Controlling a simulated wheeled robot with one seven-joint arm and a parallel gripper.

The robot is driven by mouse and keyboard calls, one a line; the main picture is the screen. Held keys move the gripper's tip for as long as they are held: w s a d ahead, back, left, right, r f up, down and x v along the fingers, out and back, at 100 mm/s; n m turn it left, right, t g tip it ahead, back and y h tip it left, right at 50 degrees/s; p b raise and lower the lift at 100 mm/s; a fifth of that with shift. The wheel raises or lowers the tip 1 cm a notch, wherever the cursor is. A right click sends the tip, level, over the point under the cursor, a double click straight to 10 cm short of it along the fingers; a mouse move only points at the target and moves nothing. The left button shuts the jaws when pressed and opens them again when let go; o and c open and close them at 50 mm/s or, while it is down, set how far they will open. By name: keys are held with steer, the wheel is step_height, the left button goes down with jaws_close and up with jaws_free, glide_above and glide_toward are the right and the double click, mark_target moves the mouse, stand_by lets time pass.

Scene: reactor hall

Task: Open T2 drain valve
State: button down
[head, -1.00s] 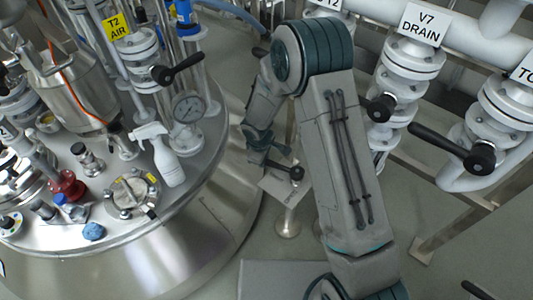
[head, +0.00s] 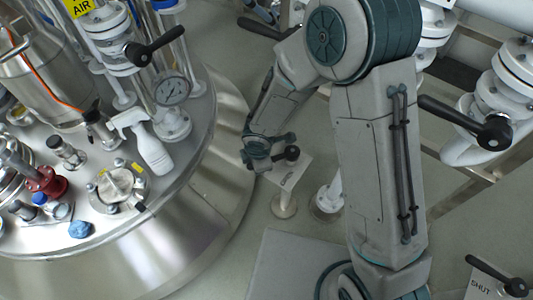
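No label reading T2 drain shows in the head view. My gripper (head: 257,158) is at the end of my arm, low beside the steel vessel's rounded skirt; its fingers are too small and overlapped to tell if they are open or shut. Right beside it is a black round knob (head: 288,153) over a pale tilted plate (head: 292,174) on a short floor stand; I cannot tell whether they touch or whether this is the drain valve.
The steel vessel top (head: 65,250) fills the left, with a white spray bottle (head: 148,146) and a gauge (head: 172,91). A black-handled valve (head: 490,132) stands at right. A "SHUT" plate (head: 482,288) with a black handle is at lower right. Grey floor lies between.

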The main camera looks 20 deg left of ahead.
steer(key=shift+s+d+f, duration=0.1)
steer(key=shift+s+d, duration=0.1)
steer(key=shift+s, duration=0.05)
steer(key=c, duration=1.3)
jaws_free()
steer(key=shift+w, duration=0.1)
steer(key=shift+r, duration=0.4)
steer(key=r+p, duration=0.2)
steer(key=r, duration=0.2)
steer(key=s+d+r+p, duration=0.1)
steer(key=r+p, duration=0.2)
steer(key=r, duration=0.1)
steer(key=s+r+p, duration=0.1)
steer(key=r+p, duration=0.1)
steer(key=r, duration=0.3)
steer(key=shift+d, duration=0.3)
steer(key=shift+f, duration=0.1)
